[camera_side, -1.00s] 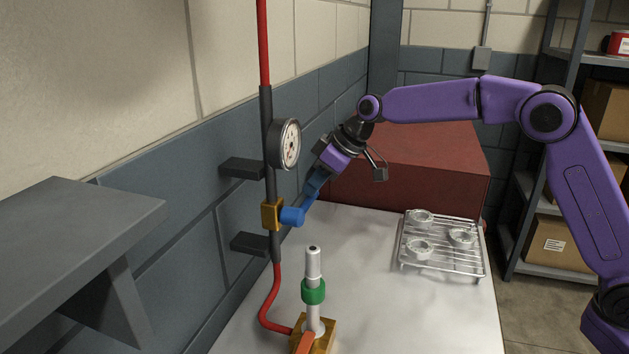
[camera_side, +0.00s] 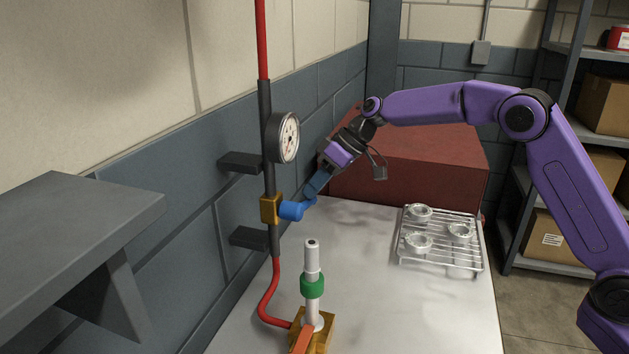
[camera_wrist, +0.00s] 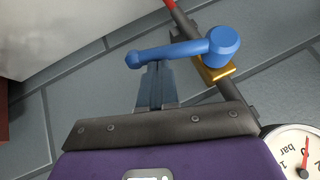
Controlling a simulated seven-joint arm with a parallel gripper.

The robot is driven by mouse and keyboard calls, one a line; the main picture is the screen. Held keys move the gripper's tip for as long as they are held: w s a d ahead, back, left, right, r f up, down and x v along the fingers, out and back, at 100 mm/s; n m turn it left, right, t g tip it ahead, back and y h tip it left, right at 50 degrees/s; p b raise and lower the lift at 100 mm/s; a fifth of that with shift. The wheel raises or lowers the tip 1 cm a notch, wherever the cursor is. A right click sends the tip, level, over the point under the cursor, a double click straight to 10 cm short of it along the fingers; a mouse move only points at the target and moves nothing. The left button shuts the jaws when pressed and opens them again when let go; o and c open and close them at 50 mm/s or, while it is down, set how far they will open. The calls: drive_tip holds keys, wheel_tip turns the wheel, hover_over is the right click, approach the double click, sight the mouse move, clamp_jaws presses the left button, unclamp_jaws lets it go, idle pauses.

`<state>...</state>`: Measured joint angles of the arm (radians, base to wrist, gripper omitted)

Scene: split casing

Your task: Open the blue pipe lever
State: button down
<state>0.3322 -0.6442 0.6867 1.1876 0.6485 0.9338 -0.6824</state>
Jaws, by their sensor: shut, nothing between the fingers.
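The blue pipe lever (camera_side: 291,210) sits on a brass valve block (camera_side: 270,208) on the vertical pipe. In the wrist view the lever (camera_wrist: 180,50) runs from its round hub at right to a rounded tip at left. My gripper (camera_side: 311,193) is at the lever's free end, with its fingers together and nothing between them. In the wrist view the fingertips (camera_wrist: 156,66) meet the handle's edge near its tip; whether they touch it or sit just behind it is unclear. In the side view the fingers partly hide the handle's end.
A pressure gauge (camera_side: 284,138) is above the valve, close to my wrist. Dark wall brackets (camera_side: 241,162) hold the pipe. A white post with a green ring (camera_side: 312,285) stands in front. A wire rack (camera_side: 441,258) and a red box (camera_side: 425,165) are to the right.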

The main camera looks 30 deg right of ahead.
sight(313, 200)
wheel_tip(313, 200, down, 3)
drive_tip(key=m+g+y, duration=0.1)
drive_tip(key=g+y, duration=0.1)
drive_tip(key=shift+y, duration=0.3)
drive_tip(key=s+a+f+m+g+y, duration=0.3)
drive_tip(key=f+m+y, duration=0.1)
drive_tip(key=f+y, duration=0.2)
drive_tip(key=shift+g+y, duration=0.4)
drive_tip(key=shift+y, duration=0.1)
drive_tip(key=shift+s+a+f, duration=0.15)
idle(0.4)
drive_tip(key=w+f+v, duration=0.1)
drive_tip(key=w+v, duration=0.2)
drive_tip(key=v, duration=1)
drive_tip(key=shift+a, duration=0.15)
